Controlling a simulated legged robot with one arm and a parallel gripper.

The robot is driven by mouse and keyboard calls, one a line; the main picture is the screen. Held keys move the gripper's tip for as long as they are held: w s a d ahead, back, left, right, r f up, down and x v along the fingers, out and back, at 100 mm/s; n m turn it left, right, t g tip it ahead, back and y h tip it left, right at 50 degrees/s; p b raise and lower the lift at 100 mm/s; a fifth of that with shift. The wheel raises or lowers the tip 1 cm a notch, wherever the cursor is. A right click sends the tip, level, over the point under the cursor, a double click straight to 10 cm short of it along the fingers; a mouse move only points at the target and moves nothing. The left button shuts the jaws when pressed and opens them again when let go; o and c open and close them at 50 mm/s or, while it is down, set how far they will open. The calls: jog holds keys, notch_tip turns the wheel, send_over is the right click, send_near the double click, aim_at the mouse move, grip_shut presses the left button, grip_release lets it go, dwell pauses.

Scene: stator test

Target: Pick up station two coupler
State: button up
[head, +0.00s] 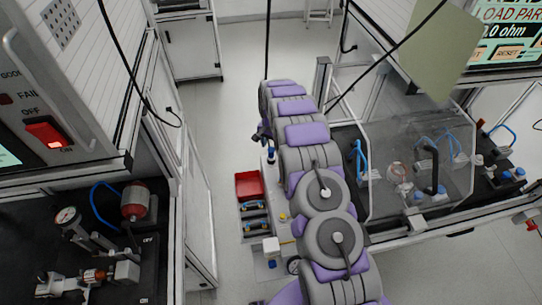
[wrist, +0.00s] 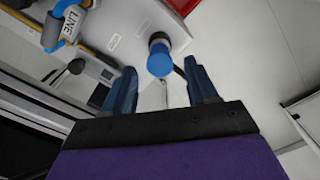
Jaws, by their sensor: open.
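A blue-capped cylindrical fitting (wrist: 159,58), possibly the station two coupler, stands on a pale surface (wrist: 128,22) in the wrist view. No station number is readable on it. My gripper (wrist: 161,68) shows two blue fingers spread apart with nothing held. The fitting appears in the gap between the fingertips, beyond them; I cannot tell how far. In the head view, a small blue-topped piece (head: 270,155) shows beside my arm on the cart; I cannot tell if it is the same fitting. My arm hides part of the cart there.
A blue fitting tagged LINE (wrist: 66,24) is at upper left in the wrist view. In the head view, the cart holds a red bin (head: 249,184). A bench with a clear guard (head: 425,150) is at right, and a bench with a red cylinder (head: 135,201) at left.

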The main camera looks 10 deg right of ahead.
aim_at(271, 149)
notch_tip(271, 149, down, 5)
jog(key=shift+f+b, duration=0.1)
jog(key=shift+b, duration=0.65)
grip_shut()
